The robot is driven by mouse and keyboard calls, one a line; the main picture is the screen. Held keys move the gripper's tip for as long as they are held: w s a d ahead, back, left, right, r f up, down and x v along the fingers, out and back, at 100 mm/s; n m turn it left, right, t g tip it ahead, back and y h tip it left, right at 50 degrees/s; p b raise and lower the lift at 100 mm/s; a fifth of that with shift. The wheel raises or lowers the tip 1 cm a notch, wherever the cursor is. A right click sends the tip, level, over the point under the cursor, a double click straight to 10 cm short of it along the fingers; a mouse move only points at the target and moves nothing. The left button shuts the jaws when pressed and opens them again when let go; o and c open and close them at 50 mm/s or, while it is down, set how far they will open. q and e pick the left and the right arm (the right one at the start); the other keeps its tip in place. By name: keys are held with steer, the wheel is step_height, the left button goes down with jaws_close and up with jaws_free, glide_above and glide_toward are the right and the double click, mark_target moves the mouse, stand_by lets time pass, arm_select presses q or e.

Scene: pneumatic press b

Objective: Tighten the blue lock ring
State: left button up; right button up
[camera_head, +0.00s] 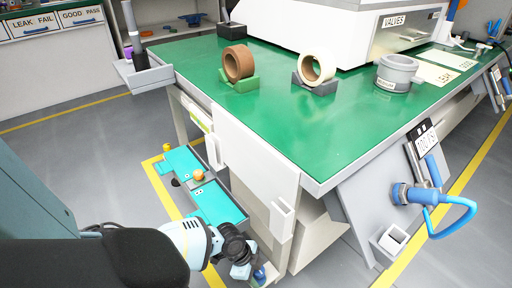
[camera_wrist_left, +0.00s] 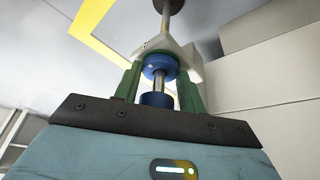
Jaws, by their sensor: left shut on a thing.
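The blue lock ring (camera_wrist_left: 160,67) sits between the green fingers of my left gripper (camera_wrist_left: 161,76) in the left wrist view. The fingers are shut on it, one at each side. A metal rod (camera_wrist_left: 172,22) runs in line with the ring, through a pale bracket (camera_wrist_left: 186,58). A second blue part (camera_wrist_left: 156,99) shows on the near side of the ring. In the head view my left gripper (camera_head: 241,268) is low beside the bench's front corner, and a small blue part (camera_head: 260,273) shows beside it. The ring's thread and fit are hidden.
The green bench (camera_head: 290,125) fills the middle, with a brown roll (camera_head: 238,63), a cream roll (camera_head: 317,68) and a grey cylinder (camera_head: 395,75) on it. Its pale side panel (camera_head: 255,150) stands close to my left arm. A blue hose (camera_head: 460,208) loops at the right.

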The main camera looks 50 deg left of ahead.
steer(key=shift+w, duration=0.2)
arm_select(q)
steer(key=o, duration=1)
arm_select(e)
steer(key=shift+w, duration=0.1)
arm_select(q)
steer(key=p+v, duration=0.3)
steer(key=v, duration=0.3)
steer(key=shift+s+a+r, duration=0.1)
steer(key=shift+a+r, duration=0.05)
steer(key=shift+r, duration=0.15)
steer(key=shift+s+a+r, duration=0.15)
steer(key=shift+a+r, duration=0.05)
steer(key=shift+r, duration=0.35)
arm_select(e)
step_height(320, 180, up, 4)
steer(key=shift+f+t, duration=0.1)
steer(key=shift+t, duration=0.2)
steer(key=shift+w, duration=0.25)
